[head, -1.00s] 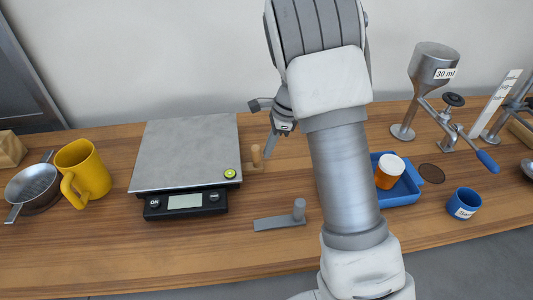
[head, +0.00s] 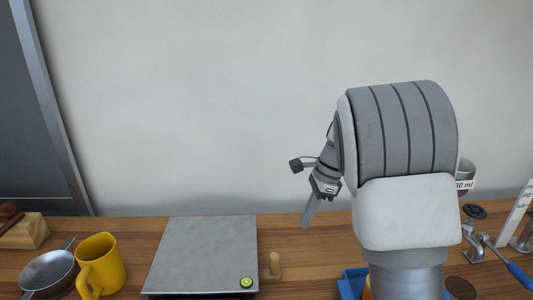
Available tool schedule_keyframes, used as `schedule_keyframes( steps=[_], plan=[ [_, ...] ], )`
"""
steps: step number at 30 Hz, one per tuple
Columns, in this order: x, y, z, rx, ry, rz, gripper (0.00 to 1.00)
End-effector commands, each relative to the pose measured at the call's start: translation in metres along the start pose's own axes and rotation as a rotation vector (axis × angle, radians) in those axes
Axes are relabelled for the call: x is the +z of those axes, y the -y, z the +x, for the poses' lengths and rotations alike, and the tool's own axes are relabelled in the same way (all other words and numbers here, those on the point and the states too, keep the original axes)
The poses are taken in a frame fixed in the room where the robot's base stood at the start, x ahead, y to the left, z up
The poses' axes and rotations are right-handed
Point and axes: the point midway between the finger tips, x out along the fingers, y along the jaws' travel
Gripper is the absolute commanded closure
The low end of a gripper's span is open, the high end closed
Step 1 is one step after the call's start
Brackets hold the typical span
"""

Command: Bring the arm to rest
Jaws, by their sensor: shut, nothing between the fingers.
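My arm rises at the right of the head view, its upper links large in front of the bench. My gripper (head: 309,212) hangs to the left of the arm, pointing down and slightly left. Its fingers are together with nothing between them. In the picture it overlaps the back part of the wooden bench (head: 330,260), and it touches no object that I can see. Part of the bench's right side is hidden behind my arm.
A scale with a grey plate (head: 204,252) stands left of the gripper, with a wooden peg (head: 274,265) beside it. A yellow mug (head: 101,262) and a metal pan (head: 48,272) are at left. A blue tray (head: 350,284) and a dispenser (head: 466,176) are partly behind my arm.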

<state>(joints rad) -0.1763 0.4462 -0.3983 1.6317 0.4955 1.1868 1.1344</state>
Motion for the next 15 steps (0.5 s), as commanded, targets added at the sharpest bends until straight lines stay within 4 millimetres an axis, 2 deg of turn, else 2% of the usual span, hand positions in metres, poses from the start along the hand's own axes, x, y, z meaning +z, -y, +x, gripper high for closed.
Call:
schedule_keyframes(
  steps=[6, 15],
  plan=[
    [0.016, -0.037, -0.048, -0.061, -0.01, -0.216, 1.0],
    [0.036, -0.103, -0.099, -0.139, -0.086, -0.592, 1.0]
  ],
)
